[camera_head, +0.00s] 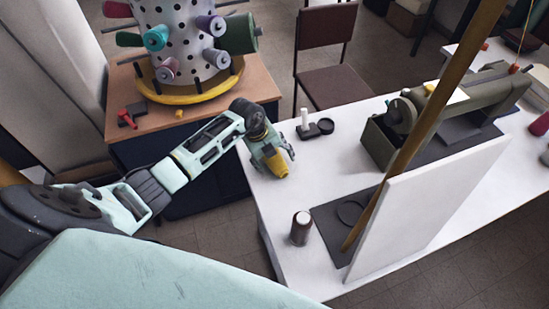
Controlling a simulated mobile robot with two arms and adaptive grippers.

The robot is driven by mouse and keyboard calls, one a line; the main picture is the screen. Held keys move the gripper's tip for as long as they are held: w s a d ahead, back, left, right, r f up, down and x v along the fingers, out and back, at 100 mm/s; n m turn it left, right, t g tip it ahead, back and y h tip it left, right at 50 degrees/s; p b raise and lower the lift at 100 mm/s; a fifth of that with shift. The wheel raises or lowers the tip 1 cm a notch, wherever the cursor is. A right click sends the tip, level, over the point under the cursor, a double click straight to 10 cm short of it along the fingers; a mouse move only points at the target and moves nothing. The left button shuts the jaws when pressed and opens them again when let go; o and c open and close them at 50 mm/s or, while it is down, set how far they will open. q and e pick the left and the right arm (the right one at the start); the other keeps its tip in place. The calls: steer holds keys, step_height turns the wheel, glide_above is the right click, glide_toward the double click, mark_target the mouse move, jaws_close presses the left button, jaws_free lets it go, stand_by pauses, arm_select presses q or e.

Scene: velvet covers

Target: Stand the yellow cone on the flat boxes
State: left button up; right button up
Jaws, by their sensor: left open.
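My left gripper (280,160) is over the left end of the white table, with its fingers spread. A yellow, cone-like piece (270,158) shows at the fingers, partly covered by them. I cannot tell whether it touches the fingers or the table. I cannot make out any flat boxes for certain. My right gripper is not in view.
A brown-topped table (180,115) bears a pegged spool rack (180,40). A chair (330,60) stands behind.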

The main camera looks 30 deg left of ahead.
arm_select(q)
steer(key=shift+c, duration=0.4)
steer(key=c, duration=1.4)
steer(key=shift+o, duration=0.2)
